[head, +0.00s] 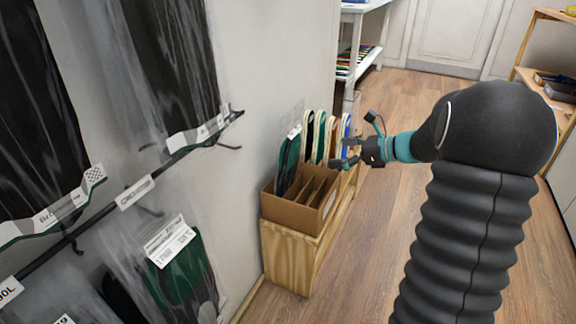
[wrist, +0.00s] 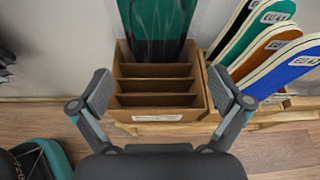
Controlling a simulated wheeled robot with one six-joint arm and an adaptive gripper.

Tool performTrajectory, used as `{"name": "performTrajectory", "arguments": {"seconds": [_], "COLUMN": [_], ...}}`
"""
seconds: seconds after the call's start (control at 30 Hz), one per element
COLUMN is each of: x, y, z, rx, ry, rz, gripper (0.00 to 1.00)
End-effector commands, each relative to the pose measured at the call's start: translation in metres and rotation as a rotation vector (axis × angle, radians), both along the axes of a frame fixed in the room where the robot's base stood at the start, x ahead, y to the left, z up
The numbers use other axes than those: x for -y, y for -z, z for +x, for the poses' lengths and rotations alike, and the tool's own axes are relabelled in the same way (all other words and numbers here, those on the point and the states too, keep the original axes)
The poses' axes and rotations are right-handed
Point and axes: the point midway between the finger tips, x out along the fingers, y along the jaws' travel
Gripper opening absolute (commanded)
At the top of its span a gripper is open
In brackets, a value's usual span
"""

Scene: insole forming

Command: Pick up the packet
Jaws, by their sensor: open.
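A green and black packet (head: 288,160) in clear wrap with a white label stands upright in a cardboard box with dividers (head: 292,212). In the wrist view the packet (wrist: 157,22) rises from the rearmost slot of the box (wrist: 150,118), against the wall. Its top is cut off there, and its lower end is hidden in the box. The slots in front of it look empty. My gripper (head: 350,153) is open and empty. In the wrist view its fingers (wrist: 160,92) are spread wide in front of the box, apart from the packet.
Several coloured insole boards (wrist: 265,50) stand in a box right of the packet. Both boxes rest on a low wooden stand (head: 285,262) against the wall. More packets (head: 182,265) hang from a black rail at left. Open floor (head: 375,225) lies right of the stand.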

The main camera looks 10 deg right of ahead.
Motion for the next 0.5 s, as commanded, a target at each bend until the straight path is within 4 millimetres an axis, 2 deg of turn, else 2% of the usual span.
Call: {"name": "performTrajectory", "arguments": {"seconds": [0.3, 0.5], "x": [-0.043, -0.055], "y": [0.023, 0.029], "z": [0.032, 0.042], "rx": [0.000, -0.001], "ry": [-0.005, -0.003], "rz": [-0.003, -0.003], "gripper": [1.00, 1.00]}}
